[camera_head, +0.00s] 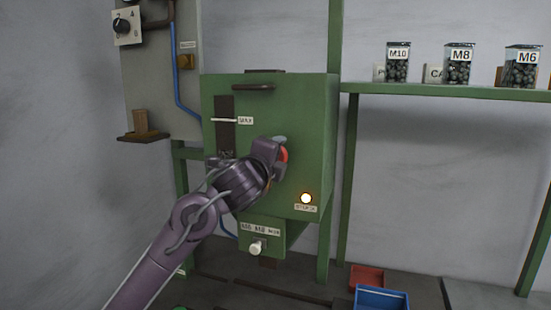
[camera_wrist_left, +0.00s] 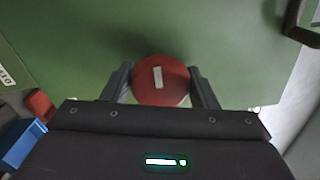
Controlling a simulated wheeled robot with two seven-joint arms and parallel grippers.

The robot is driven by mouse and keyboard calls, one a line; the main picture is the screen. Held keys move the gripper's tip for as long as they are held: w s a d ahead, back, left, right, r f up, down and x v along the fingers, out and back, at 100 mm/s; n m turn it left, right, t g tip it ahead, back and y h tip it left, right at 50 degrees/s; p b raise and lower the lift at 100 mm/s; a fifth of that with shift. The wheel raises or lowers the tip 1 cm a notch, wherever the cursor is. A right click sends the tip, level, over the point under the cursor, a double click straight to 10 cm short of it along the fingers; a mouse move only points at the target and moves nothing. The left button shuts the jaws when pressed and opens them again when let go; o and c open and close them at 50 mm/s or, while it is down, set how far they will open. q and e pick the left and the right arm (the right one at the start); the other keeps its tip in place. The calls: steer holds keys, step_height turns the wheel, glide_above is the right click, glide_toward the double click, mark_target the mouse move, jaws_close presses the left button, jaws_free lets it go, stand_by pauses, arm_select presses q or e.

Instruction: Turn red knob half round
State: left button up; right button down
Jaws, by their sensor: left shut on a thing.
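The red knob (camera_wrist_left: 174,84) is round with a white bar mark on its face. It sits on the front of the green machine box (camera_head: 300,130). In the head view the knob (camera_head: 284,154) is mostly hidden behind my gripper. My left gripper (camera_wrist_left: 162,88) is shut on the knob, with one finger on each side of it. In the left wrist view the white mark stands nearly upright, tilted slightly. My left gripper also shows in the head view (camera_head: 277,158), reaching in from the lower left. My right gripper is in neither view.
A lit lamp (camera_head: 306,198) and a white knob (camera_head: 257,247) are on the machine's lower part. Jars labelled M10 (camera_head: 397,64), M8 (camera_head: 458,68) and M6 (camera_head: 522,70) stand on the shelf. A red bin (camera_head: 367,275) and a blue bin (camera_head: 381,298) sit below right.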

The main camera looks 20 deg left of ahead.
arm_select(q)
steer(key=n, duration=0.3)
steer(key=shift+f+n, duration=0.1)
steer(key=shift+n, duration=0.3)
steer(key=n, duration=0.4)
steer(key=shift+n, duration=0.3)
steer(key=n, duration=0.5)
steer(key=shift+p, duration=0.35)
steer(key=shift+f+n, duration=0.1)
steer(key=shift+n, duration=2.2)
steer(key=o, duration=0.7)
steer(key=shift+c, duration=0.2)
steer(key=shift+o, duration=1.1)
